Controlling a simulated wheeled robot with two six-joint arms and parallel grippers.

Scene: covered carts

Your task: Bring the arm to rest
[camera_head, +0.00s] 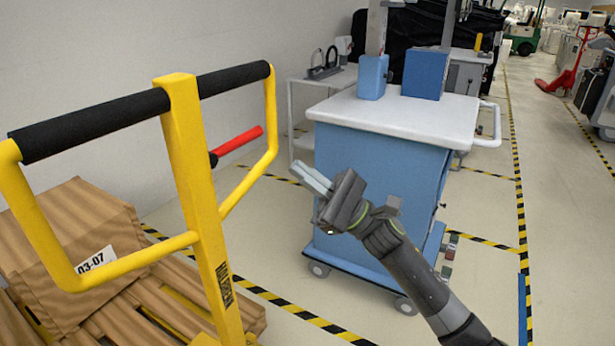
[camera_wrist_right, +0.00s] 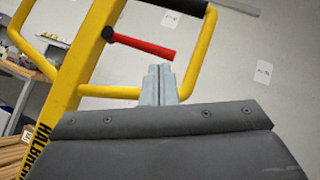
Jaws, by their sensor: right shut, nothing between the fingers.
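My right gripper (camera_head: 312,180) is held up in the air in front of the blue cart (camera_head: 375,165), with its arm coming in from the lower right. Its fingers are together with nothing between them. In the right wrist view the shut fingertips (camera_wrist_right: 160,84) point at the grey wall, with the yellow handle frame (camera_wrist_right: 68,85) beyond them on the left. In the head view the gripper is to the right of the yellow handle frame (camera_head: 196,200) and apart from it. My left gripper does not show in either view.
A red lever (camera_head: 238,141) sticks out from the yellow frame. Two blue boxes (camera_head: 424,73) (camera_head: 372,77) stand on the cart's white top (camera_head: 400,112). Open floor (camera_head: 488,210) with striped tape lies at the right.

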